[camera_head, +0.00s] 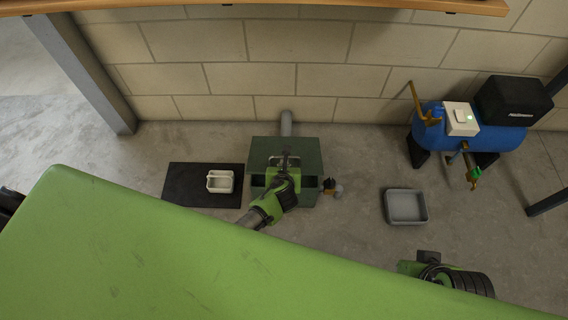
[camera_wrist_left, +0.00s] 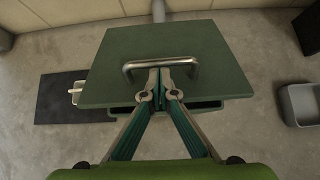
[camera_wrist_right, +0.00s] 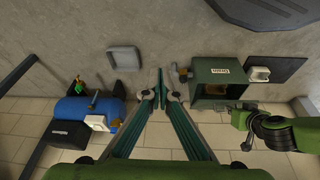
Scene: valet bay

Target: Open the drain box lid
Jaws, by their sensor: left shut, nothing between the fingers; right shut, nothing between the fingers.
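The drain box (camera_head: 312,198) is dark green and stands on the floor by the wall. Its lid (camera_head: 258,150) is a flat green plate with a metal handle (camera_wrist_left: 133,67). Dark gaps show at the box's front below the lid, and the right wrist view shows the open inside of the box (camera_wrist_right: 196,88), so the lid looks raised at its front. My left gripper (camera_wrist_left: 165,70) is shut and empty, its fingertips at the handle bar; I cannot tell whether they touch it. My right gripper (camera_wrist_right: 161,72) is shut and empty, away to the right of the box.
A black mat (camera_head: 185,185) with a white container (camera_head: 220,187) lies left of the box. A grey tray (camera_head: 407,220) is on the floor to the right. A blue tank (camera_head: 425,140) stands by the wall. A pipe (camera_head: 286,122) runs behind the box. A green panel (camera_head: 150,250) fills the foreground.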

